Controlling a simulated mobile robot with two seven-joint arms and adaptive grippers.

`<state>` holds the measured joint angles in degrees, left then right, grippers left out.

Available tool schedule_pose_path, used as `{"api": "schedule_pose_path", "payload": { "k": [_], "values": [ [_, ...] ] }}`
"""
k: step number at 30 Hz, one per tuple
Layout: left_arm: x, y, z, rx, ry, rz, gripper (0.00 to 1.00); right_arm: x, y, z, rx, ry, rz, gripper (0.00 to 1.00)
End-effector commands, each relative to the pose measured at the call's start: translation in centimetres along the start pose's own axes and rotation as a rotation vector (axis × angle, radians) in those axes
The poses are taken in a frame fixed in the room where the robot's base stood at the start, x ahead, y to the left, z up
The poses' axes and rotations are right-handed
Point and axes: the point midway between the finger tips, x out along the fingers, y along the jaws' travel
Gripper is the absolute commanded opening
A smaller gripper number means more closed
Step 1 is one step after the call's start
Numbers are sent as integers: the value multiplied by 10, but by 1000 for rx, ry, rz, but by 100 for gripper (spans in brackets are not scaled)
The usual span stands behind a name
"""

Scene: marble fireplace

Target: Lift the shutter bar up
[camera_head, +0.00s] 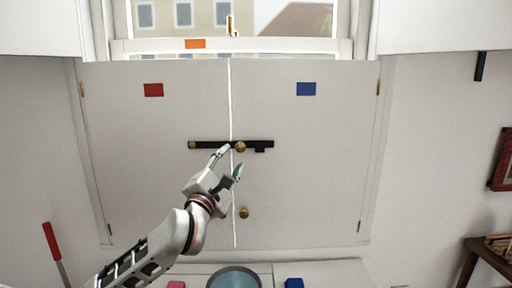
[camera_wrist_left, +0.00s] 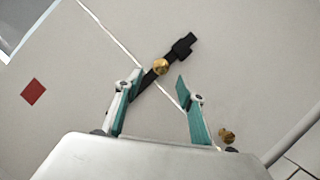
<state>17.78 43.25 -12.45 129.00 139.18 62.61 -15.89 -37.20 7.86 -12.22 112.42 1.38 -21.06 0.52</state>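The black shutter bar (camera_head: 258,144) lies level across the seam of the two closed white shutters (camera_head: 300,190), with a brass knob (camera_head: 240,147) near its middle and a brass pivot at its left end. My left gripper (camera_head: 229,160) is open just below the bar, near the knob. In the left wrist view, the bar (camera_wrist_left: 184,48) and its brass knob (camera_wrist_left: 161,67) show beyond the two spread teal fingers (camera_wrist_left: 154,88). The left finger overlaps part of the bar; I cannot tell if it touches. Nothing is between the fingertips. My right gripper is not in view.
Two brass shutter knobs sit below the bar, the right one (camera_head: 244,212) clear and the left partly hidden by my arm. A window (camera_head: 270,18) with a brass latch is above. A round blue-grey object (camera_head: 234,279) stands low in front.

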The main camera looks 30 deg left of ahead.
Motion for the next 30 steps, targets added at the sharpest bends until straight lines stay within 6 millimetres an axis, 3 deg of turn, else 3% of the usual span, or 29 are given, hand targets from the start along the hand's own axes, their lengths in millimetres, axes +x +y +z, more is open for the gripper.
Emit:
{"api": "schedule_pose_path", "payload": {
  "k": [5, 18, 29, 30],
  "values": [
    [13, 0, 0, -14, 6, -11, 39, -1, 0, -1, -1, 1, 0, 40],
    [72, -1, 0, -13, 4, -10, 39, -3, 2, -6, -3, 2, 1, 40],
    [78, -2, 0, -11, 3, -11, 39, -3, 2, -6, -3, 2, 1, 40],
    [78, -2, 0, -11, 3, -11, 34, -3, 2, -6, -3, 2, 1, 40]
  ]
}}
